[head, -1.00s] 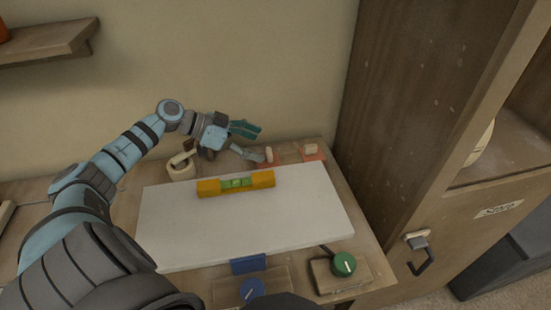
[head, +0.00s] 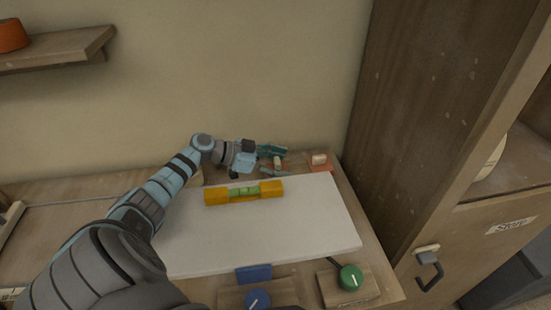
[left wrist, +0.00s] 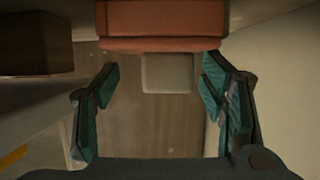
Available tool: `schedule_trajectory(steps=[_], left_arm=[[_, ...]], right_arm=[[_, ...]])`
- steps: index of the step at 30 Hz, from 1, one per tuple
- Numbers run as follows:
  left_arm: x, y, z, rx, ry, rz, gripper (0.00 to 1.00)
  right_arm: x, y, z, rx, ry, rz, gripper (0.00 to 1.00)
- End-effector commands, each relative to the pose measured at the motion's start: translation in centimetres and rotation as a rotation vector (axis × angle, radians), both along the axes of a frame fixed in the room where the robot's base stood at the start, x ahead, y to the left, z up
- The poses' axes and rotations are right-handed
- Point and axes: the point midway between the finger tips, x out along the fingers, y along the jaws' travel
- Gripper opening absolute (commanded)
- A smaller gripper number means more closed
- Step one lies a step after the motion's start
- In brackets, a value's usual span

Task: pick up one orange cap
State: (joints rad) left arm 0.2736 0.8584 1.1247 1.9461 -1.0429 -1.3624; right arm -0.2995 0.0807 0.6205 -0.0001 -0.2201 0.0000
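Two orange pieces, each with a pale block, lie at the back right of the workbench in the head view. The right orange piece (head: 321,168) is clear of my gripper; the left one (head: 295,164) is partly hidden by my fingers. In the left wrist view, an orange piece (left wrist: 162,20) fills the top centre, with a pale block (left wrist: 167,72) below it, between the fingertips. My left gripper (head: 272,161) is open around the left pale block, with gaps at both sides. Its teal fingers also show in the wrist view (left wrist: 161,82). My right gripper is not in view.
A white board (head: 300,230) covers the bench middle, with a yellow level (head: 272,189) on it. Blue (head: 257,298) and green (head: 350,277) knobs stand at the front. A tall wooden cabinet (head: 420,110) bounds the right. A shelf (head: 60,48) holds another orange object (head: 13,36).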

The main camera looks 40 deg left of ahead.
Motion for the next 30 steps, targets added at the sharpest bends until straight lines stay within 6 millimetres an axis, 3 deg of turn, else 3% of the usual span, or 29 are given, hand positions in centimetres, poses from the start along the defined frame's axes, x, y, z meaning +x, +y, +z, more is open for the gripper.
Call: schedule_trajectory(steps=[1,9,17,22,26,30], left_arm=[[0.0,0.0,0.0,0.000,0.000,0.000,0.51],[0.0,0.0,0.0,0.000,0.000,0.000,0.11],[0.0,0.0,0.1,0.000,0.000,0.000,0.11],[0.0,0.1,1.3,0.002,-0.001,0.000,0.11],[0.0,0.1,4.0,0.005,-0.004,0.000,0.11],[0.0,0.1,8.9,0.006,-0.005,-0.002,0.11]], right_arm=[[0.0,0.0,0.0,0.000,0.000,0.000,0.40],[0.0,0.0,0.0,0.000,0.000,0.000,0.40],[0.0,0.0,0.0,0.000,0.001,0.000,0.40],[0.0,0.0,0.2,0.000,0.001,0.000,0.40],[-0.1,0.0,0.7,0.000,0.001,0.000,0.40],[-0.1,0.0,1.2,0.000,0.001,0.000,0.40]])
